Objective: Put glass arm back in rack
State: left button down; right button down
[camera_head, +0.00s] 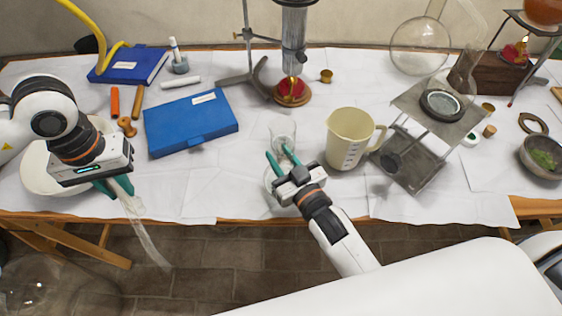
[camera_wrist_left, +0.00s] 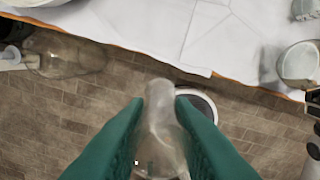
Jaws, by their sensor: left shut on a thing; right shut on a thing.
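My left gripper (camera_head: 120,187) is shut on the clear glass arm (camera_head: 143,228), a long tapering tube. It hangs tilted downward past the table's front edge. In the left wrist view the glass arm (camera_wrist_left: 162,125) sits between the teal fingers of my left gripper (camera_wrist_left: 160,105). My right gripper (camera_head: 281,160) is shut on a clear glass vessel (camera_head: 284,132) near the table's front middle; its fingers partly hide it. I cannot tell for sure which thing is the rack. A metal stand with a raised plate (camera_head: 418,100) stands at the right.
A white bowl (camera_head: 40,180) lies behind my left gripper. A large clear glass flask (camera_head: 40,285) shows low at left.

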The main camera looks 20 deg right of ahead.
jog(key=shift+f, duration=0.7)
pick_arm(q)
jog(key=shift+f, duration=0.15)
pick_arm(e)
jog(key=shift+f, duration=0.2)
jog(key=c, duration=1)
grip_release()
jog(key=shift+c, duration=0.2)
jog(key=shift+r, duration=0.2)
pick_arm(q)
jog(key=shift+f+b, duration=0.55)
jog(key=shift+b, duration=0.15)
pick_arm(e)
jog(key=v, duration=1.2)
